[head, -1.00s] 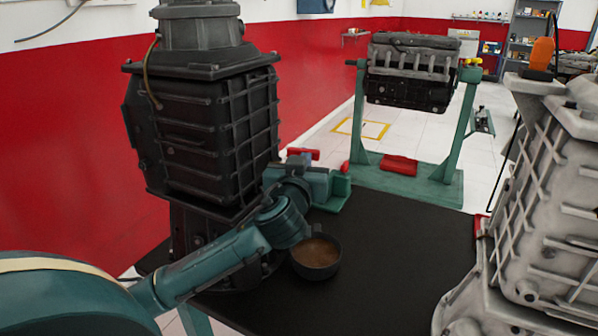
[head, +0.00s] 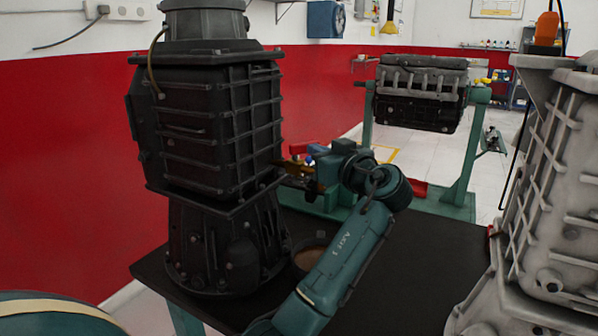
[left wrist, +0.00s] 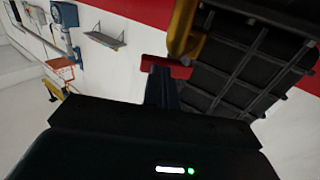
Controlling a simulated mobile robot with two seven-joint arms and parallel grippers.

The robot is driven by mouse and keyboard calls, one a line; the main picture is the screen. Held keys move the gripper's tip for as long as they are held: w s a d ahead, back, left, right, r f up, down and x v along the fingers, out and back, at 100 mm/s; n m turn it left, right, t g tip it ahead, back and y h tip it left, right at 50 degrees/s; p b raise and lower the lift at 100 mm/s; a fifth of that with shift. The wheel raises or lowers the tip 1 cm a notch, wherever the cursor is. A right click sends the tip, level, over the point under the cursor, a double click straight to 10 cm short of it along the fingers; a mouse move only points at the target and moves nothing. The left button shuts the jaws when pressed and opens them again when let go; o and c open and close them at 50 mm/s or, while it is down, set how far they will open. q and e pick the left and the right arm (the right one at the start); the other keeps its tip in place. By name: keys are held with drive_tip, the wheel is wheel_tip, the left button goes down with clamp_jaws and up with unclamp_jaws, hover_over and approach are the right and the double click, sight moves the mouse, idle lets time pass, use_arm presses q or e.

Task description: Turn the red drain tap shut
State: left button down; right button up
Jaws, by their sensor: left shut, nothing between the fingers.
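The red drain tap (head: 303,147) shows at the right side of the black gearbox (head: 205,130) in the head view, partly hidden by my left gripper. In the left wrist view its red lever (left wrist: 172,67) lies crosswise below a brass body (left wrist: 186,30). My left gripper (head: 312,180) is beside the tap in the head view, its tips hard to make out. In the left wrist view its fingers (left wrist: 161,85) are shut and empty, overlapping the lever's left part; I cannot tell whether they touch it. My right gripper is not in view.
A brown-filled dark cup (head: 308,258) stands on the black table (head: 400,290), partly behind my left forearm. A grey metal casing (head: 560,200) stands at the right. An engine on a green stand (head: 460,155) is behind. The table's middle right is bare.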

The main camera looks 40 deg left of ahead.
use_arm(q)
drive_tip(key=w+n+g+b, duration=0.1)
drive_tip(key=w+a+g+y+b, duration=0.1)
drive_tip(key=b, duration=0.1)
drive_tip(key=shift+w+a+n+g, duration=0.1)
drive_tip(key=shift+n+g, duration=0.3)
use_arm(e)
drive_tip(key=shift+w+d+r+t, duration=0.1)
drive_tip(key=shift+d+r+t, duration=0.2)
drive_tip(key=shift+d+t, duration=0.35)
use_arm(q)
drive_tip(key=shift+a, duration=0.1)
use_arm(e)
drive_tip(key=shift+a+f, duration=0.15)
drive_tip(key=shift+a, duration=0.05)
use_arm(q)
drive_tip(key=shift+w, duration=0.1)
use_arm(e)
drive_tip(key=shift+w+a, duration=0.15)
use_arm(q)
drive_tip(key=shift+b, duration=0.3)
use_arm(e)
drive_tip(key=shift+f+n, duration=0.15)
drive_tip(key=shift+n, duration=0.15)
